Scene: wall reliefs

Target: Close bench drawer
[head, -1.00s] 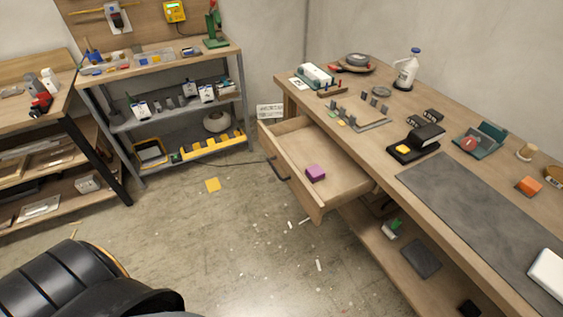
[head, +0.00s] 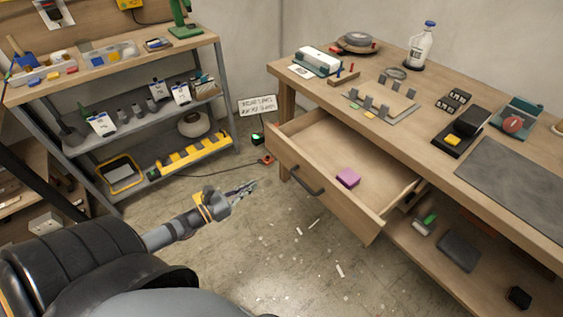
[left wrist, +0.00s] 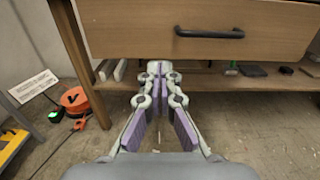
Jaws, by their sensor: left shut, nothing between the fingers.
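The bench drawer (head: 333,210) is pulled out from the wooden workbench (head: 430,125), and a purple block (head: 347,178) lies inside it. The dark bar handle (head: 308,182) is on its front. The handle (left wrist: 210,33) and drawer front (left wrist: 140,27) also show in the left wrist view, above the fingers. My left gripper (head: 250,187) is shut and empty, left of the drawer front and apart from it. In the left wrist view its fingertips (left wrist: 159,68) point toward the space under the drawer. My right gripper is not in view.
A metal shelf (head: 140,150) with a yellow-edged bin (head: 119,174) stands at the left. A sign (head: 257,106) and an orange item (head: 266,160) are on the floor near the bench leg. Floor in front of the drawer is mostly clear, with small scraps. The bench's lower shelf (head: 470,275) holds items.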

